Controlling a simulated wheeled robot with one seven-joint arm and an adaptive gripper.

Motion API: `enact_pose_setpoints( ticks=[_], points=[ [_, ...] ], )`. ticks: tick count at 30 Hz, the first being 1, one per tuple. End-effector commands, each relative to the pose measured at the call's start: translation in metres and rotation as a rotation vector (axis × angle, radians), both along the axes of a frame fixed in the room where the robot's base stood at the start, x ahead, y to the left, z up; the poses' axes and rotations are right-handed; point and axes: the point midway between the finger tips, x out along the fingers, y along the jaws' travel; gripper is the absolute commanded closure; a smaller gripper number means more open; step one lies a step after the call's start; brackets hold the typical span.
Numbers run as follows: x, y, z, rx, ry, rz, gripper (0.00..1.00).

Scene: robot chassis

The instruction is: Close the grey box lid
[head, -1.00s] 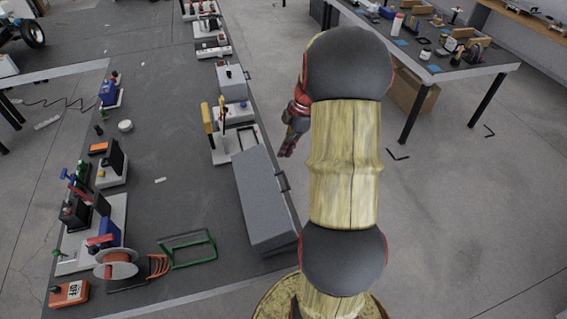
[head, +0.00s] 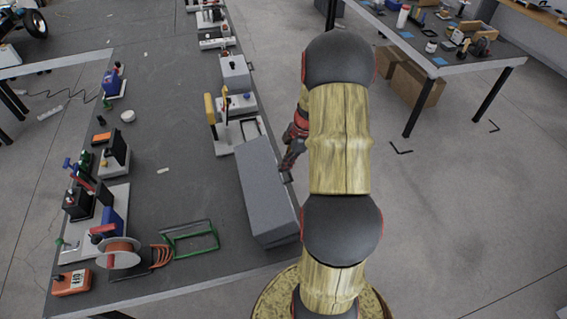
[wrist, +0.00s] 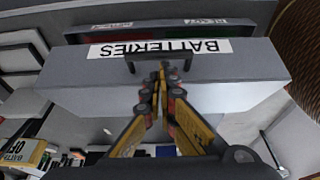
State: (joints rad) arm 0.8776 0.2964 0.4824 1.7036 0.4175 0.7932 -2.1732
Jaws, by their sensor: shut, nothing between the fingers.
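The grey box (head: 278,238) stands at the right edge of the dark table, with its lid (head: 262,185) on top. In the wrist view the lid (wrist: 180,88) carries an upside-down BATTERIES label and a dark handle (wrist: 160,54). A dark gap with red and green inside shows between the lid and the box's labelled rim (wrist: 160,25), so the lid appears partly open. My gripper (wrist: 163,72) is shut and empty, its fingertips at the handle; contact is unclear. In the head view my gripper (head: 288,163) is beside the lid's right edge, partly hidden by my arm.
A white-based fixture with yellow posts (head: 211,108) stands just behind the box.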

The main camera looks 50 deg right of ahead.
Motion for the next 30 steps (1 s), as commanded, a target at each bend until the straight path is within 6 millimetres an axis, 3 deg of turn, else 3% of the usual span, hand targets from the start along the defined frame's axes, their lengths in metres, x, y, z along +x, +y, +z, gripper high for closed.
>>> enact_pose_setpoints(
  ticks=[11, 30],
  points=[
    [-0.002, -0.003, -0.005, 0.011, -0.006, -0.003, 1.0],
    [-0.023, -0.035, -0.053, 0.087, -0.058, 0.0, 1.0]
  ],
)
